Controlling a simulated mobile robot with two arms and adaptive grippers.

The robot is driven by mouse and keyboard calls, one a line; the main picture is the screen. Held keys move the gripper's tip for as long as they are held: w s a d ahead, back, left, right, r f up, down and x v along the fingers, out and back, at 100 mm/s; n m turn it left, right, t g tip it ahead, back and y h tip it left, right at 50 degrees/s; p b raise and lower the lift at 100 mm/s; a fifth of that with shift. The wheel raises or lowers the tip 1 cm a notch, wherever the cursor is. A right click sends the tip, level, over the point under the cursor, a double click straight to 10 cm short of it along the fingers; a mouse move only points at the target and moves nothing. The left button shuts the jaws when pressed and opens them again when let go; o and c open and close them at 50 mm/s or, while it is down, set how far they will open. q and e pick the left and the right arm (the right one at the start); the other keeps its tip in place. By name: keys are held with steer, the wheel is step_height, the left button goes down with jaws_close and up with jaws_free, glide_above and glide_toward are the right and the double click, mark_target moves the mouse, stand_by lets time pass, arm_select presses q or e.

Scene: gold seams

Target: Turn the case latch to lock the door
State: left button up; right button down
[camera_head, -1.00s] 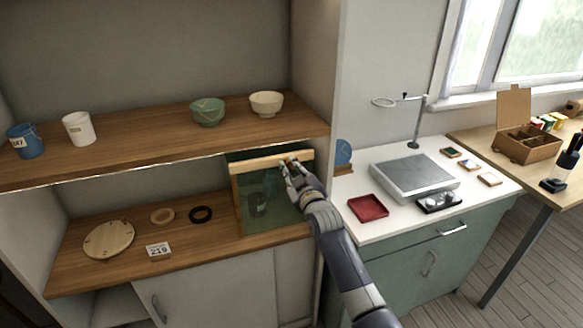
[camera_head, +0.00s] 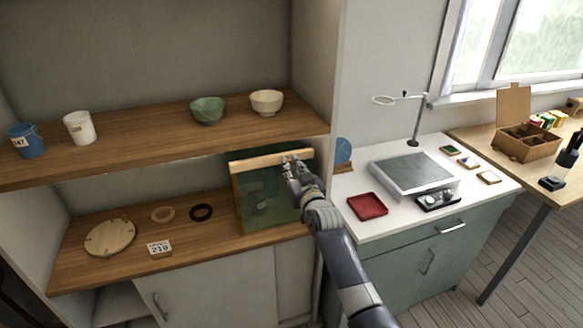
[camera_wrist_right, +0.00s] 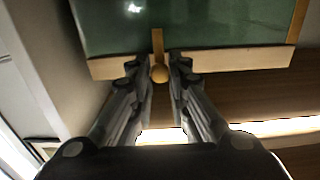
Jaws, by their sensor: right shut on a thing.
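The case (camera_head: 236,200) is a wood-framed box with a dark green, see-through door (camera_head: 262,195), standing on the lower shelf under the upper shelf. A pale wood rail runs along its top. In the right wrist view the case latch (camera_wrist_right: 158,42) is a small wooden bar with a round knob, crossing the edge between the rail (camera_wrist_right: 225,60) and the green door (camera_wrist_right: 210,20). My right gripper (camera_head: 290,162) is at the rail, with its fingers (camera_wrist_right: 159,70) on both sides of the latch knob, shut on it. My left gripper is out of view.
The upper shelf (camera_head: 160,128) runs close above the case. On the lower shelf are a round wooden board (camera_head: 109,237), two rings and a number card (camera_head: 159,248). A white counter with a red tray (camera_head: 367,206) stands to the right.

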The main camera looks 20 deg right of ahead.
steer(key=shift+f, duration=0.1)
steer(key=c, duration=1.5)
jaws_free()
steer(key=shift+s, duration=0.15)
steer(key=s, duration=1.1)
steer(key=shift+s+d, duration=0.2)
steer(key=shift+s, duration=0.2)
